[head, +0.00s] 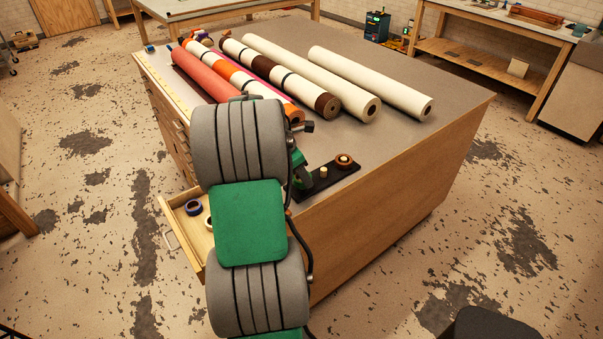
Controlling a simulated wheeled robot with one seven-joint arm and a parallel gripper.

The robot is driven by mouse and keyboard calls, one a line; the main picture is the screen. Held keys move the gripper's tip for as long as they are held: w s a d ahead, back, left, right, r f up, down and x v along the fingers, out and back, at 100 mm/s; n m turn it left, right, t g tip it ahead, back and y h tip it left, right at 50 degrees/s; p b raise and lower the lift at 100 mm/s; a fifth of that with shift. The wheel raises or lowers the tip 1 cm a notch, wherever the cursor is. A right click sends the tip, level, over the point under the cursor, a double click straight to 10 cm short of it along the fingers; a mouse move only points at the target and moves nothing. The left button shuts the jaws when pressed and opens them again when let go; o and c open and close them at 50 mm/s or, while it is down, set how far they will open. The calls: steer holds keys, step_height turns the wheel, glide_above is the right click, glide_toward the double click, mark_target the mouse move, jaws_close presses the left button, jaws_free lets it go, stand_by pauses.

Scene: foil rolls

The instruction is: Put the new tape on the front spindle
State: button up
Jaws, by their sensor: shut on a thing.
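A black stand (350,172) lies near the table's front right edge, partly behind my arm. A short bare brass-coloured spindle (323,172) stands on it. Farther back, a brown ring of tape (344,161) sits around a second post. A dark blue-purple tape roll (193,207) lies in the open drawer, and part of a pale ring (208,222) shows beside it, cut off by my arm. A green curved part (304,179) shows at the stand's left end; I cannot tell what it belongs to. My gripper's fingers, and anything in them, are hidden behind my arm.
The open drawer (174,216) juts from the table's left side. Long foil rolls lie across the table's back: red (205,75), striped (240,80), brown-and-cream (270,68) and cream (370,82). The grey tabletop (440,115) is clear at right.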

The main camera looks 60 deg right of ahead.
steer(key=shift+f, duration=0.15)
steer(key=shift+f, duration=0.55)
steer(key=shift+f, duration=0.4)
stand_by(0.4)
steer(key=o, duration=1.4)
step_height(320, 180, up, 6)
steer(key=p, duration=0.6)
steer(key=shift+f, duration=0.25)
step_height(320, 180, up, 4)
steer(key=shift+r+p, duration=0.25)
steer(key=shift+p, duration=0.1)
